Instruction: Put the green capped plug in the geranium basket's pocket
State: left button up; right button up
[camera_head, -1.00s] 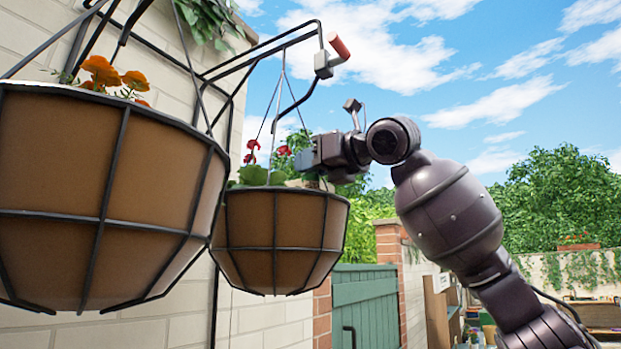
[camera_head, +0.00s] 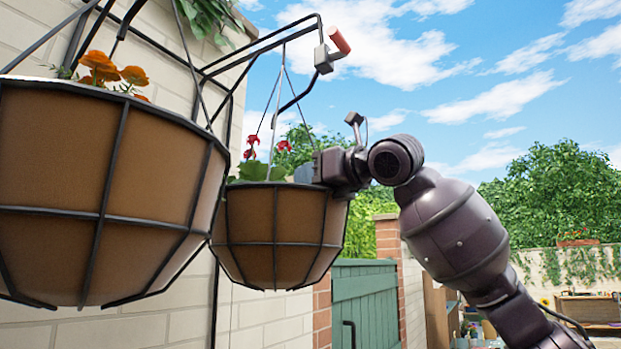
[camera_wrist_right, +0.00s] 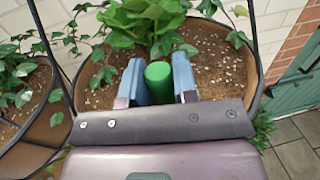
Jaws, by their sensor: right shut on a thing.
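The green capped plug (camera_wrist_right: 158,80) stands between the two blue fingers of my right gripper (camera_wrist_right: 158,70) in the right wrist view. The gripper is shut on it. Its lower end is hidden, so I cannot tell whether it touches the soil. The geranium basket (camera_head: 275,240) hangs in the middle of the head view, a brown liner in a black wire frame with red flowers. My right gripper also shows in the head view (camera_head: 312,168), at the basket's right rim. The wrist view shows the basket's soil (camera_wrist_right: 212,68) and leaves around the plug. I cannot make out the pocket.
A nearer basket (camera_head: 105,190) with orange flowers hangs at the left. Black brackets and hanging rods (camera_head: 275,110) rise above the geranium basket. A pale block wall (camera_head: 170,325) stands behind, with a green gate (camera_head: 365,305) beyond.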

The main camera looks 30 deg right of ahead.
jog(key=shift+w+a+f, duration=0.15)
jog(key=shift+a+f, duration=0.05)
jog(key=shift+f, duration=0.25)
jog(key=shift+w+a+f, duration=0.1)
jog(key=shift+a+f, duration=0.05)
jog(key=shift+f, duration=0.3)
pick_arm(q)
jog(key=shift+f, duration=0.15)
pick_arm(e)
jog(key=o, duration=0.9)
jog(key=shift+r, duration=0.3)
pick_arm(q)
jog(key=w+b, duration=0.1)
jog(key=b, duration=0.1)
jog(key=shift+d+f+b, duration=0.1)
jog(key=shift+f+b, duration=0.2)
jog(key=shift+f, duration=0.1)
pick_arm(e)
jog(key=r+v, duration=0.1)
jog(key=v, duration=1.1)
jog(key=shift+d+r, duration=0.2)
jog(key=shift+d, duration=0.15)
jog(key=shift+s, duration=0.15)
